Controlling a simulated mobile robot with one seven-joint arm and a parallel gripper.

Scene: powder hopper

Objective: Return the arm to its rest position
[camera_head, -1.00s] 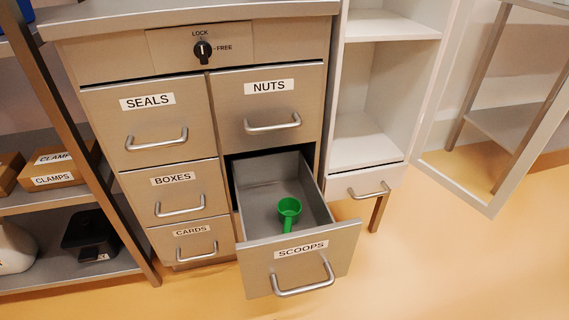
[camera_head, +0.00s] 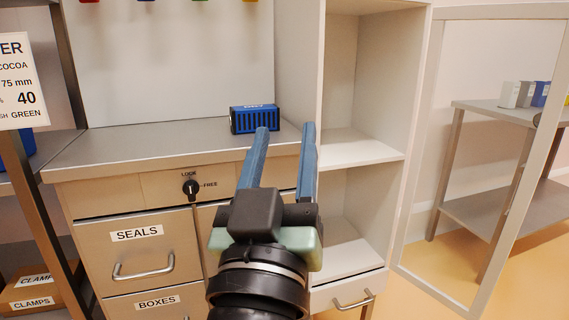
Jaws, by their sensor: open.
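My gripper (camera_head: 285,132) is in the middle of the head view, raised in front of the cabinet. Its two blue fingers point up and away from me, apart, with nothing between them. It hides the right part of the drawer front, where the nuts drawer is. The scoops drawer and the green scoop are out of view now.
A blue box (camera_head: 244,119) sits on the counter (camera_head: 160,149) beyond the fingers. The lock knob (camera_head: 191,188) is at left. White shelving (camera_head: 362,149) and an open door frame (camera_head: 412,235) stand at right. Clamps boxes (camera_head: 38,299) are at lower left.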

